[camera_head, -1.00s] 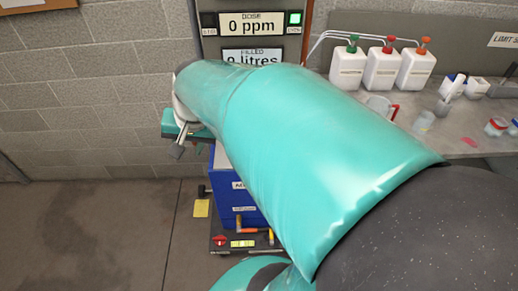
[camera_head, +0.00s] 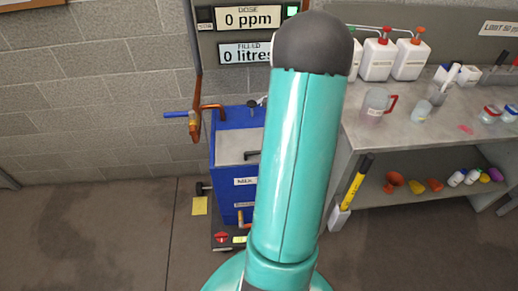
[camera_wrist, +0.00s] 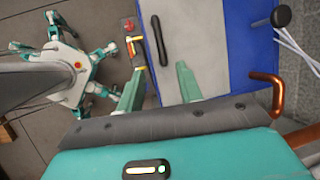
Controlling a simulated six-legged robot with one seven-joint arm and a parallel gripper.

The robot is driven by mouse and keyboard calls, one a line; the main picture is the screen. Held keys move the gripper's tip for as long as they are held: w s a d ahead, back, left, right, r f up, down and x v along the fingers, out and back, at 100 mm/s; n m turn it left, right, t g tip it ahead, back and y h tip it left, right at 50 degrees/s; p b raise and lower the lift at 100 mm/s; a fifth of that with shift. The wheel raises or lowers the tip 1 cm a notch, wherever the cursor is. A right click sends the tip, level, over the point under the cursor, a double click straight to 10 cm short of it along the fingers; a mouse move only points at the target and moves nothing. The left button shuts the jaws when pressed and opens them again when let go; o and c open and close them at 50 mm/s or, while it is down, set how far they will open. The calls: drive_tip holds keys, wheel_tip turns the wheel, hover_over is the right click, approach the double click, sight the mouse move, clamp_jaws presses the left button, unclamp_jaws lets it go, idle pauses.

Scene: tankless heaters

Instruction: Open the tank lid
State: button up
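The tank (camera_head: 225,183) is a blue box standing on the floor by the wall in the head view. Its grey lid (camera_head: 232,147) is shut flat on top, with a black bar handle (camera_head: 252,155) partly hidden by my arm. In the wrist view the lid (camera_wrist: 200,60), its black handle (camera_wrist: 160,38) and the blue top (camera_wrist: 246,50) show from above. My gripper (camera_wrist: 160,72) is open and empty, with its two green fingers apart. The handle lies just beyond the fingertips, roughly between them in the picture; no contact shows. My gripper is hidden in the head view.
A copper pipe with a blue-handled valve (camera_head: 182,114) stands at the tank's left. A black knob (camera_wrist: 281,16) rises from the tank top. A grey workbench (camera_head: 410,137) with bottles and jugs is at the right. A tray of small items (camera_head: 222,243) lies before the tank.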

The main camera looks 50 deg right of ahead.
sight(258, 152)
drive_tip(key=x, duration=1.2)
drive_tip(key=shift+c, duration=0.3)
drive_tip(key=shift+r, duration=0.1)
clamp_jaws()
